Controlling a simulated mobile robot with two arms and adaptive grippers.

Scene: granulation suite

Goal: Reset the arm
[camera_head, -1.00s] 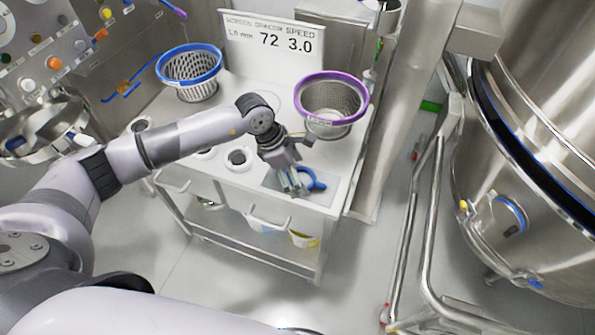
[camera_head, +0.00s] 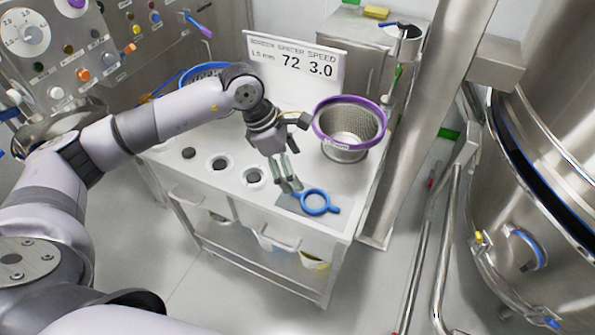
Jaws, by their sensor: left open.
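My left gripper (camera_head: 287,181) is open and empty. It hangs above the front right part of the white cart top (camera_head: 237,214), with its fingers pointing down. A blue ring-shaped tool (camera_head: 316,202) lies on a grey mat (camera_head: 295,205) on the cart, just right of the fingertips and apart from them. My left arm reaches in from the left across the cart and hides most of a blue-rimmed basket (camera_head: 190,74) behind it. My right gripper does not show.
A purple-rimmed perforated basket (camera_head: 349,128) stands on the cart right of the gripper. A sign (camera_head: 293,66) reading 72 and 3.0 stands at the back. A steel post (camera_head: 425,120) and large steel vessel (camera_head: 560,130) are at right. A control panel (camera_head: 75,50) is at upper left.

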